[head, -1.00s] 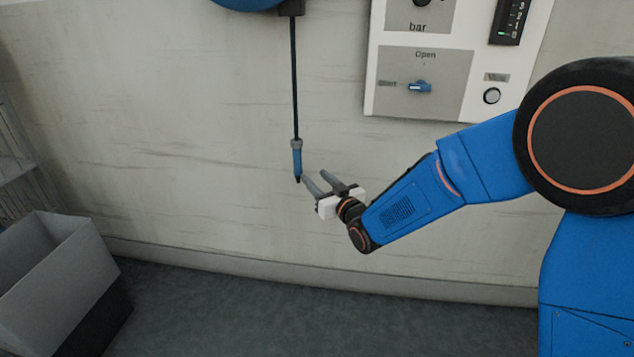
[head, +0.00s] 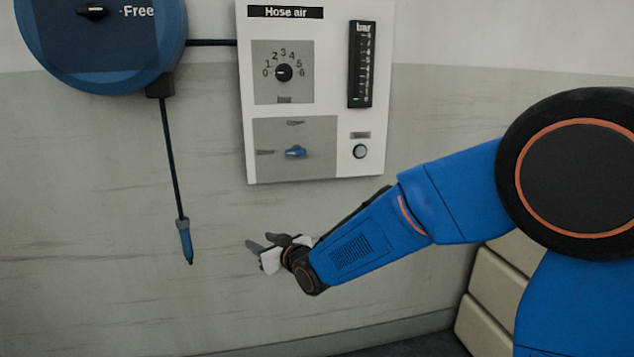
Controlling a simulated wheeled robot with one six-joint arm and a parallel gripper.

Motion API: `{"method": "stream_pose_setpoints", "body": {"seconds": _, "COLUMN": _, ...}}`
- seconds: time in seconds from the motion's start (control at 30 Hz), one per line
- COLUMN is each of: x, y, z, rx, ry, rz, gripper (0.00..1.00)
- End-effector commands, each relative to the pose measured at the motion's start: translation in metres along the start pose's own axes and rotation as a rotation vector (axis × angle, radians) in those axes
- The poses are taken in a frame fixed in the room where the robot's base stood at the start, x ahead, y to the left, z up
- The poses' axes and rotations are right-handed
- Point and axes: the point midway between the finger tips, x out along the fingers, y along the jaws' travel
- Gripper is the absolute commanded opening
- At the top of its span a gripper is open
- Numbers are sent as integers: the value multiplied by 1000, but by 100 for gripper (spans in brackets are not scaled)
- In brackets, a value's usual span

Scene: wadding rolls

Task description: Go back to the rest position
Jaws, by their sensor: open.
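My gripper (head: 262,242) is in the head view, low in front of the wall, at the end of my blue arm. Its two grey fingers point left and are apart, with nothing between them. The blue air nozzle (head: 185,241) hangs from its black hose to the left of the gripper, clear of it. The hose comes down from the round blue reel (head: 103,45), whose label reads "Free".
Beige blocks (head: 490,300) stand at lower right.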

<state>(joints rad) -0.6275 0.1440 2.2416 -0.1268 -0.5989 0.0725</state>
Motion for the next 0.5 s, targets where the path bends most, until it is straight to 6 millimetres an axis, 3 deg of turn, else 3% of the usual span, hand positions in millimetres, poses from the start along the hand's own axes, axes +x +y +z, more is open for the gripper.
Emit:
{"method": "stream_pose_setpoints", "body": {"seconds": 0.03, "x": -16, "y": 19, "z": -4, "rx": 5, "ry": -26, "rz": 31, "gripper": 41}}
{"method": "stream_pose_setpoints", "body": {"seconds": 0.2, "x": -70, "y": 69, "z": -1, "rx": 28, "ry": -134, "rz": 121, "gripper": 41}}
{"method": "stream_pose_setpoints", "body": {"seconds": 0.5, "x": -180, "y": 133, "z": 16, "rx": 92, "ry": -325, "rz": 264, "gripper": 41}}
